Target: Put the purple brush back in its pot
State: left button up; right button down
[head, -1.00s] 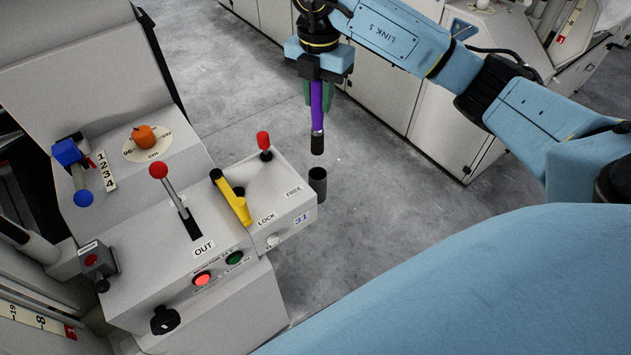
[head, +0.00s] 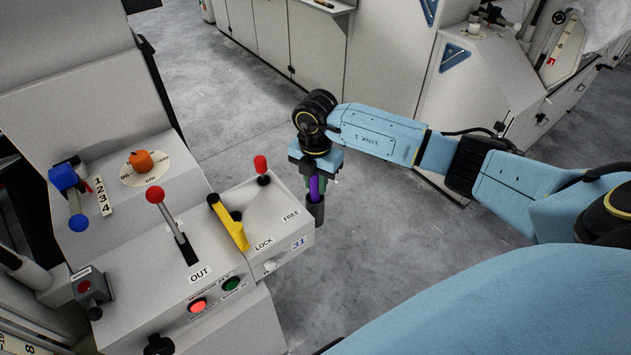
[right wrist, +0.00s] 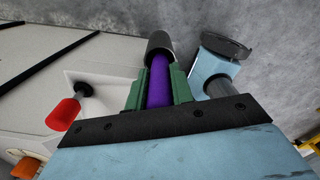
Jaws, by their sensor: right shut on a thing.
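The purple brush (head: 314,187) is upright in my right gripper (head: 314,188), which is shut on it. The brush's lower end is inside the dark pot (head: 315,212), which is fixed at the right side of the machine's control box. In the right wrist view the purple brush (right wrist: 159,88) lies between the green fingers of the right gripper (right wrist: 159,92), and its far end goes into the mouth of the grey pot (right wrist: 161,46). How deep it sits is hidden by the pot wall. My left gripper is not in view.
The control box (head: 285,215) beside the pot carries a red-knobbed lever (head: 261,166), a yellow handle (head: 230,222) and a longer red-knobbed lever (head: 166,210). An orange knob (head: 140,160) is farther back. The floor to the right is clear.

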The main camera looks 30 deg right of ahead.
jog(key=shift+f, duration=0.25)
jog(key=c, duration=1.2)
grip_release()
notch_tip(320, 180, up, 12)
jog(key=shift+r, duration=0.15)
